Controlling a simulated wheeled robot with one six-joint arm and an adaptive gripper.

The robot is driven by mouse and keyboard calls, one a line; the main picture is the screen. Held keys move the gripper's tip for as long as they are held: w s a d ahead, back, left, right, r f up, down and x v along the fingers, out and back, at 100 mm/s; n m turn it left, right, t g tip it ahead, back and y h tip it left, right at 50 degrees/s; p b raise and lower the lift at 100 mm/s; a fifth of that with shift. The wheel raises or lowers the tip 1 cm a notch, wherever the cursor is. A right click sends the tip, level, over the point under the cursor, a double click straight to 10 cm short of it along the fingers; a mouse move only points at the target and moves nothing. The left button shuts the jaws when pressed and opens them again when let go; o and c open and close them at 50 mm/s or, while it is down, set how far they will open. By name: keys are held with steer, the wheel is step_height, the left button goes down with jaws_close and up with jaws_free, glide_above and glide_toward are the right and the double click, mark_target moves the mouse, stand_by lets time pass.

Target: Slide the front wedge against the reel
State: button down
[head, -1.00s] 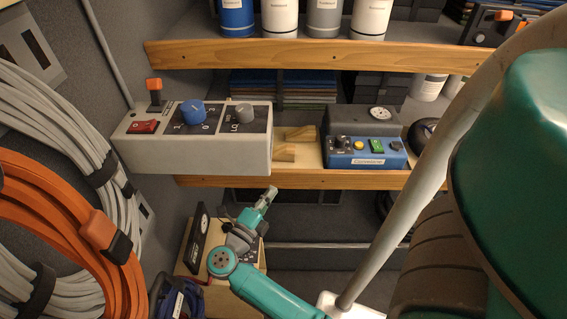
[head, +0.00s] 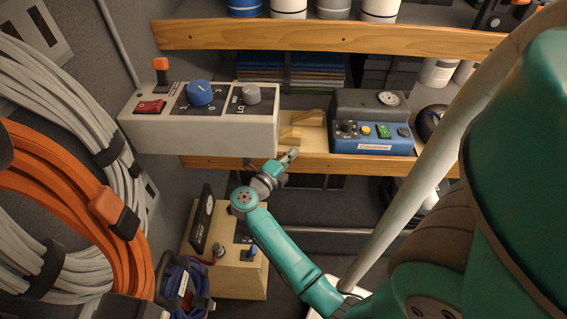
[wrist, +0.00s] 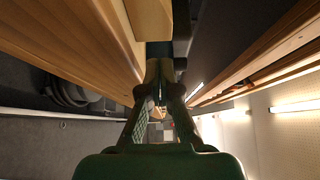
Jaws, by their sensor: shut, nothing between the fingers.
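Two pale wooden wedges lie on the middle shelf between the grey switch box and the blue instrument box. The front wedge (head: 289,138) is the nearer one, its left part hidden by the switch box; the rear wedge (head: 307,117) is behind it. My gripper (head: 290,154) is shut and empty at the shelf's front edge, just below and in front of the front wedge; I cannot tell whether they touch. In the wrist view my closed fingers (wrist: 159,75) point toward a pale wooden block, which may be a wedge. I cannot make out the reel for certain.
The grey switch box (head: 205,132) overhangs the shelf to the left. The blue instrument box (head: 372,138) stands right of the wedges, with a dark round object (head: 432,121) beyond it. The shelf edge (head: 340,165) runs below. A wooden box (head: 225,280) stands lower left.

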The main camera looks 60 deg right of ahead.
mark_target(292, 140)
steer(key=shift+w+d, duration=0.55)
steer(key=shift+d, duration=0.15)
steer(key=shift+w+d, duration=0.5)
steer(key=shift+d, duration=0.2)
steer(key=shift+w+d, duration=0.45)
steer(key=shift+d, duration=0.25)
steer(key=shift+a, duration=0.1)
